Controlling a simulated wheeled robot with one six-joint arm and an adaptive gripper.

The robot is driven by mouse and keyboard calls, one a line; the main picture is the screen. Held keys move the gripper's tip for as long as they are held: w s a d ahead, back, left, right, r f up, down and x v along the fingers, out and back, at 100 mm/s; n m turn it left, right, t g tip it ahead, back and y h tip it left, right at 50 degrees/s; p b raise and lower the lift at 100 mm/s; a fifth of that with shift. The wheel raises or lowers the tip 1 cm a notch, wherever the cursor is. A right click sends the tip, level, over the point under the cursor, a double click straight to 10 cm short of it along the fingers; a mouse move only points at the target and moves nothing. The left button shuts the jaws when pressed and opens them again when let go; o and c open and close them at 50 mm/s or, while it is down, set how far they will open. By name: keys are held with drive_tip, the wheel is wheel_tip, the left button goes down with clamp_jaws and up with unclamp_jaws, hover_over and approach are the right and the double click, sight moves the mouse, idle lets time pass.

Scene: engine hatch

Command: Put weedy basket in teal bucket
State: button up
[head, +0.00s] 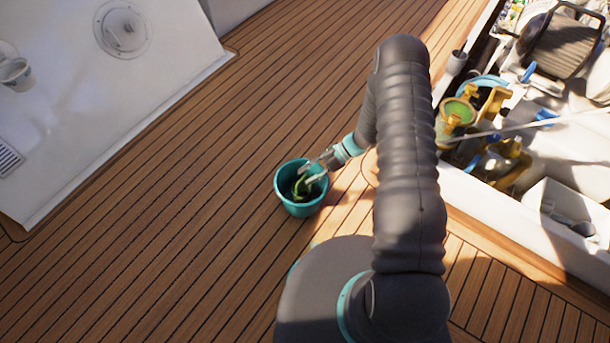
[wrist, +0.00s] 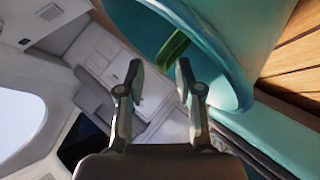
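The teal bucket (head: 287,203) stands upright on the wooden deck, left of my arm. A green piece (head: 300,190), which appears to be the weedy basket, is inside it; its lower part is hidden. My gripper (head: 314,174) is over the bucket's right rim, pointing down into the opening. In the wrist view, the bucket (wrist: 240,40) fills the upper right and the green piece (wrist: 174,48) shows inside, beyond the fingertips. My gripper's fingers (wrist: 160,72) are apart, with nothing seen held between them.
The open engine hatch (head: 480,205) is at the right, with a green-topped yellow fitting (head: 457,110), hoses and other parts inside. A white cabin wall (head: 110,110) is at the left. The deck (head: 180,220) between is clear.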

drive_tip(key=v, duration=1)
wheel_tip(320, 180, up, 16)
drive_tip(key=n+h, duration=0.3)
drive_tip(key=n, duration=0.7)
drive_tip(key=s+d+r+n+t+h, duration=0.1)
drive_tip(key=s+r+n+h, duration=0.1)
drive_tip(key=s+r+n, duration=0.35)
drive_tip(key=s+r+n+t+h, duration=0.2)
drive_tip(key=s+r+n, duration=0.1)
drive_tip(key=r+n, duration=0.55)
drive_tip(key=s+d+r+n+t+h, duration=0.1)
drive_tip(key=s+r+n+h, duration=0.1)
drive_tip(key=s+r+n, duration=0.5)
drive_tip(key=s+d+r+n+t+h, duration=0.1)
drive_tip(key=s+r+n+t+h, duration=0.1)
drive_tip(key=s+r+n+t, duration=0.2)
drive_tip(key=s+r+n, duration=0.3)
drive_tip(key=s+n, duration=0.2)
drive_tip(key=shift+d+n+t, duration=0.3)
drive_tip(key=shift+d+t, duration=0.05)
drive_tip(key=shift+t, duration=0.05)
